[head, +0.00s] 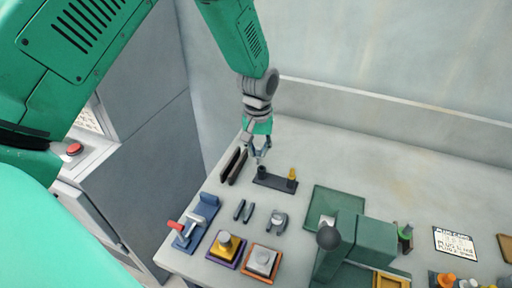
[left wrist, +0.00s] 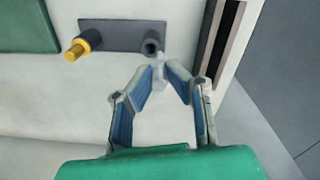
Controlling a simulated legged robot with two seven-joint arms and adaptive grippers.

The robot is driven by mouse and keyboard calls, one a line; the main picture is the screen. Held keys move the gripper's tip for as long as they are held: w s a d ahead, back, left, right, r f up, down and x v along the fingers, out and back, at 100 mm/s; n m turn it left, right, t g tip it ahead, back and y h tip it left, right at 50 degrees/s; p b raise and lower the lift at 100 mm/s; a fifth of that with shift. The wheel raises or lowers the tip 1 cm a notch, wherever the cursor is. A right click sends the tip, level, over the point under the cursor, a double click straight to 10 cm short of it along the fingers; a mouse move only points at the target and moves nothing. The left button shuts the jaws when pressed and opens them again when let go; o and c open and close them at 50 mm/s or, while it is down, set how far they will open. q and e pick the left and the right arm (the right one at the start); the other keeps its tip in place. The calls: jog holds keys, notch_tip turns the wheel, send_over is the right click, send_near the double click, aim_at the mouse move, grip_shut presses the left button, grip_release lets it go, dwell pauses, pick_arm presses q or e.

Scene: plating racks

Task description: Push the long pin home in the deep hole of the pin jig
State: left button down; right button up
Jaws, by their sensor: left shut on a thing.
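The pin jig (head: 276,182) is a dark flat plate on the table with two upright sockets; it also shows in the left wrist view (left wrist: 118,30). A yellow-headed pin (left wrist: 78,48) stands in one socket. The other socket, a dark round one (left wrist: 151,44), lies just beyond my left fingertips. My left gripper (left wrist: 160,76) is shut on a small pale grey piece, seemingly the long pin (left wrist: 159,62), right at this dark socket. How deep the pin sits, and whether it is in the hole, I cannot tell. My right gripper is not in view.
Two dark upright bars (head: 234,166) stand close left of the jig. In front are a blue fixture with a red handle (head: 187,230), a yellow button box (head: 226,246) and a grey one (head: 262,262). A green press (head: 362,245) stands to the right. The table behind is clear.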

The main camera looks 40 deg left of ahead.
pick_arm(q)
jog(key=shift+d+r, duration=0.1)
jog(key=shift+d, duration=0.3)
jog(key=shift+a+p, duration=0.3)
jog(key=shift+d+f, duration=0.15)
jog(key=shift+f, duration=0.4)
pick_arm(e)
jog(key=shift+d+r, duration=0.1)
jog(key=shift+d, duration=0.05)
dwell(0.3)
pick_arm(q)
jog(key=shift+r, duration=0.15)
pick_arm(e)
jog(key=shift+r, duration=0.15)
pick_arm(q)
jog(key=shift+d+r, duration=0.2)
jog(key=shift+r, duration=0.05)
jog(key=shift+d, duration=0.1)
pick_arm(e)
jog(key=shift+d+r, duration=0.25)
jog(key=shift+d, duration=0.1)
